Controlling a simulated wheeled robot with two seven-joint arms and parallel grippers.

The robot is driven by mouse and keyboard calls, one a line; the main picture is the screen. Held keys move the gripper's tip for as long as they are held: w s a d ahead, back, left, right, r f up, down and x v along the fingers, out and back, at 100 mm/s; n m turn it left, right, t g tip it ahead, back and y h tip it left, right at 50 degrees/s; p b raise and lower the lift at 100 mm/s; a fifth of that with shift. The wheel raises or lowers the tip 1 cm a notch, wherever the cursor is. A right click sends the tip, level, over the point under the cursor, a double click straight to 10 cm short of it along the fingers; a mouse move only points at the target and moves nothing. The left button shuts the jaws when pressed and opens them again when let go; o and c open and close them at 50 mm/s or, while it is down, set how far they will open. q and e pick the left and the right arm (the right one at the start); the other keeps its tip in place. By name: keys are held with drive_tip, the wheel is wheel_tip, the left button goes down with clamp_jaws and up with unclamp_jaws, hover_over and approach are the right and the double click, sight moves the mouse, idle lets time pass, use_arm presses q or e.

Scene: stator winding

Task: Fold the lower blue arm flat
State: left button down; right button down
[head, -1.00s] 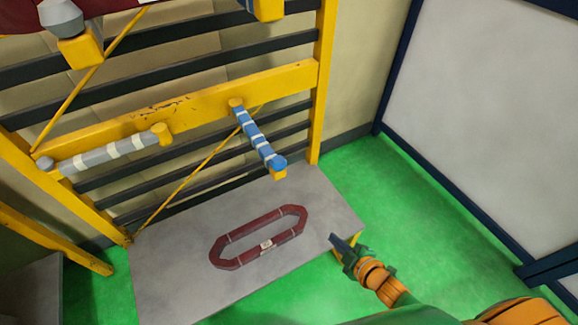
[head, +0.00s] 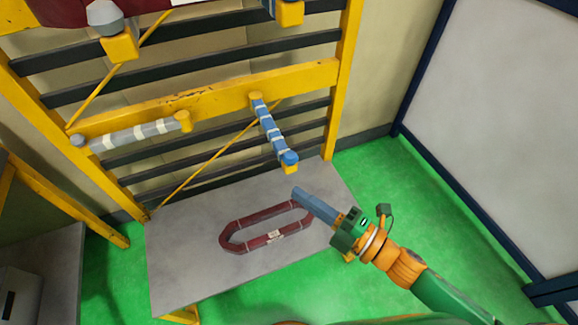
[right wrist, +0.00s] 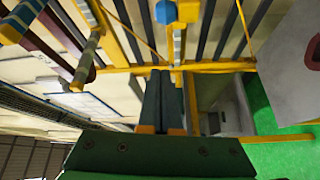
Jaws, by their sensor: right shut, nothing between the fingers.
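The lower blue arm (head: 272,130), banded with white, juts out from the yellow crossbeam (head: 215,93) over the bench, with a blue knob (head: 289,158) and a yellow end piece at its tip. The knob also shows at the top of the right wrist view (right wrist: 166,12). My right gripper (head: 298,192) is shut and empty, its long fingers just below and right of the arm's tip in the head view, seemingly apart from it. The shut fingers also show in the right wrist view (right wrist: 160,75). My left gripper is not in view.
A grey banded arm (head: 138,134) lies along the crossbeam at left. A dark red coil (head: 250,243) lies on the grey bench (head: 185,265), partly behind my right fingers. Upper pegs (head: 122,47) jut out above. Green floor and a white panel (head: 500,120) lie right.

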sight(288, 170)
drive_tip(key=w+a, duration=0.1)
drive_tip(key=w, duration=0.1)
drive_tip(key=w+a+p, duration=0.1)
drive_tip(key=w, duration=0.1)
drive_tip(key=w+a+p, duration=0.1)
drive_tip(key=w, duration=0.2)
drive_tip(key=shift+a, duration=0.2)
drive_tip(key=shift+w+d+f, duration=0.15)
drive_tip(key=shift+w+d, duration=0.05)
drive_tip(key=shift+d, duration=0.25)
drive_tip(key=shift+a, duration=0.1)
